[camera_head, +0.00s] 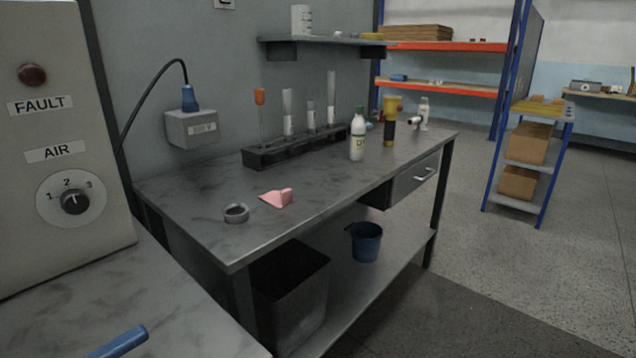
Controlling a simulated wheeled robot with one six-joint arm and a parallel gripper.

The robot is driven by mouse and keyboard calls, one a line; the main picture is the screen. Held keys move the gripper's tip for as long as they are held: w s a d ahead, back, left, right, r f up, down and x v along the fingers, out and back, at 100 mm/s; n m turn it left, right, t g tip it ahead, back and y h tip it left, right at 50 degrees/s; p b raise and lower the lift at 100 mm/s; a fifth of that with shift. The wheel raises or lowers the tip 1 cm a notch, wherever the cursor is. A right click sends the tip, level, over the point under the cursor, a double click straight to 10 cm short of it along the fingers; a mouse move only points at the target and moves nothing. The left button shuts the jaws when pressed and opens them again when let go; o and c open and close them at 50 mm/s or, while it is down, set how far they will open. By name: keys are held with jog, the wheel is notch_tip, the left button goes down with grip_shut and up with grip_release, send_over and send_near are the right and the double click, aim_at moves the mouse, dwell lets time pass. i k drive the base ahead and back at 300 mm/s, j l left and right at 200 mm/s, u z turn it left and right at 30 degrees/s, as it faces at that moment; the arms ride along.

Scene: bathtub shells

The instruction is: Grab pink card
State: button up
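A small pink card (276,198) lies on the grey metal workbench (200,205), near its front left part. It looks bent or folded, with its right end raised. A small dark round dish (236,213) sits just to its left, a short gap apart. My gripper does not show in this view.
A black rack (290,152) with several tubes stands along the bench's back. A white bottle (357,138) and a yellow-and-black flashlight-like object (390,120) stand farther right. A control panel (60,140) is close at left. Bench room around the card is mostly clear.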

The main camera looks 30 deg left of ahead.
aim_at(280, 200)
jog(key=i+u, duration=0.4)
jog(key=i+l+u, duration=0.25)
jog(key=u, duration=0.2)
jog(key=i+l+u, duration=0.4)
jog(key=j, duration=0.1)
